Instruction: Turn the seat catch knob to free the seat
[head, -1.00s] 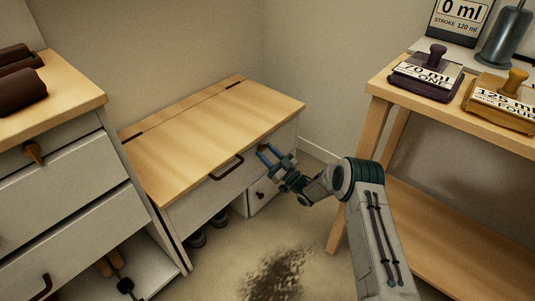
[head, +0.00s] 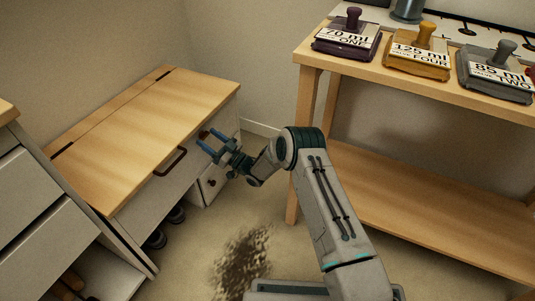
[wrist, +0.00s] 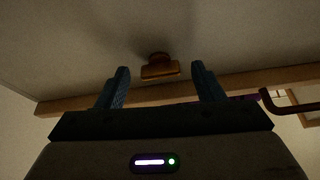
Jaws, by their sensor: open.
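The storage bench's wooden seat (head: 150,125) is shut flat on its white box. A dark bar handle (head: 171,162) is on its front. In the wrist view, a brown-orange catch knob (wrist: 160,70) with a flat bar grip sticks out of the pale front panel, ahead of and between my fingertips. In the head view the knob is mostly hidden behind my gripper. My gripper (head: 213,143) is open and empty at the bench's front, right of the handle. The fingers (wrist: 160,85) stand on either side of the knob with gaps, not visibly touching it.
A small white door or drawer with a dark knob (head: 211,182) is below my gripper. A drawer cabinet (head: 40,215) stands at left. A wooden table (head: 400,75) with labelled blocks stands close at right. Dark shoes (head: 157,239) are under the bench. A dark stain (head: 243,262) marks open floor.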

